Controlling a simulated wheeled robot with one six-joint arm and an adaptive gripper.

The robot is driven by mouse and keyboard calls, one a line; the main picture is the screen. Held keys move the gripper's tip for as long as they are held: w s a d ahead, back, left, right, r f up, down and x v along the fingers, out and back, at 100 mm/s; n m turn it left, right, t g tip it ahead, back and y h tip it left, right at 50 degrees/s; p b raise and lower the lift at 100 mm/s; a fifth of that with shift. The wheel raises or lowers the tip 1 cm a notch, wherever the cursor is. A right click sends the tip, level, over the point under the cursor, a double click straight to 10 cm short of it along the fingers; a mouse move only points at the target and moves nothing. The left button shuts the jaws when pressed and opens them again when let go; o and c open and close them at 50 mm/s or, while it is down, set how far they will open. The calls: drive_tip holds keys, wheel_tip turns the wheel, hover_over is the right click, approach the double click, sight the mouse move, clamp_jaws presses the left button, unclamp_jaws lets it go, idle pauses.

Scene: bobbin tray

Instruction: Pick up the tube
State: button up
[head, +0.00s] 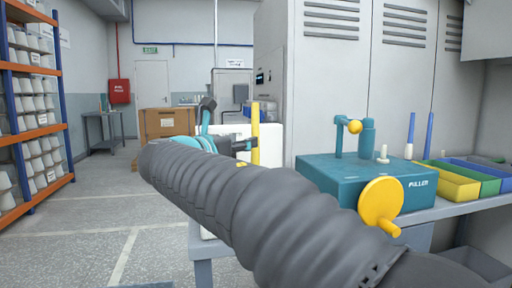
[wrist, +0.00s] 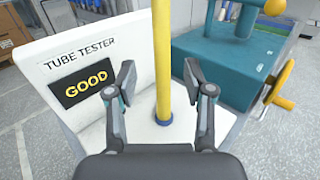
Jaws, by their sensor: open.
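The yellow tube (wrist: 161,55) stands upright on the white tube tester (wrist: 85,32), with a blue ring at its foot, in the wrist view. The tester's dark screen reads GOOD. My gripper (wrist: 160,80) is open, with one finger on each side of the tube and gaps on both sides.
A teal puller machine (head: 345,180) with a yellow handwheel stands on the bench to the right. Yellow, green and blue bins (head: 445,187) lie beyond it. A rack of white bobbins (head: 30,110) stands at the left. The floor at left is clear.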

sight(255, 116)
drive_tip(key=shift+x, duration=3.4)
drive_tip(key=shift+s+f, duration=0.1)
drive_tip(key=shift+f, duration=0.05)
clamp_jaws()
